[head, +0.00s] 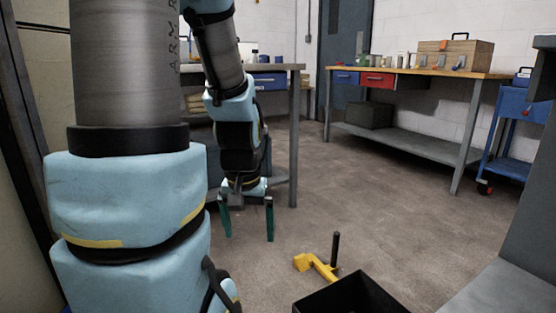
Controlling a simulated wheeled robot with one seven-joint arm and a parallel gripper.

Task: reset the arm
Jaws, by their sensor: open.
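My gripper (246,220) hangs at the end of my arm, left of the picture's middle, with its fingers pointing down. Its two dark green fingers are apart and nothing shows between them. It is in the air in front of the workbench at the back left. My arm's large blue and grey links fill the left side and hide part of that bench.
A yellow object (318,265) with a dark upright post stands behind a black open box (350,296) at the bottom. A workbench (420,72) with a wooden toolbox (457,53) stands at the back right. A blue cart (512,130) is far right. The middle floor is clear.

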